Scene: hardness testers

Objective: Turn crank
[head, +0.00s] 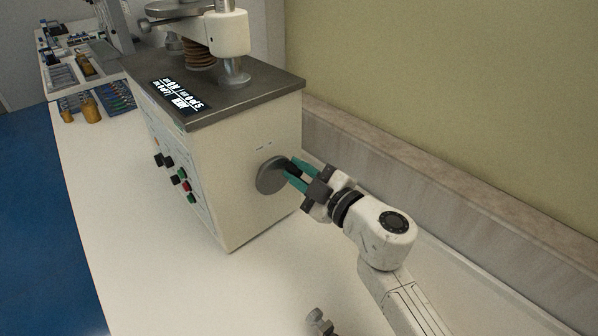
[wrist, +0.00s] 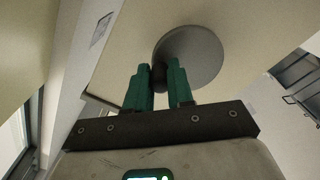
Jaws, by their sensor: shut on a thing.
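The crank is a grey round disc (head: 269,176) on the right side of a cream hardness tester (head: 222,172), with a small dark handle (head: 292,169) standing out near its rim. My gripper (head: 296,172) reaches in from the right, its green fingers around the handle. In the wrist view the disc (wrist: 195,58) faces me, and the dark handle (wrist: 158,76) sits between the two green fingertips (wrist: 159,72). The fingers are shut on the handle and hide part of it.
The tester stands on a white table (head: 150,270), with knobs and buttons (head: 180,180) on its front. A wall ledge (head: 420,190) runs behind my arm. Orange bottles (head: 90,107) and trays stand at the far left. A small metal part (head: 320,322) lies at the bottom.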

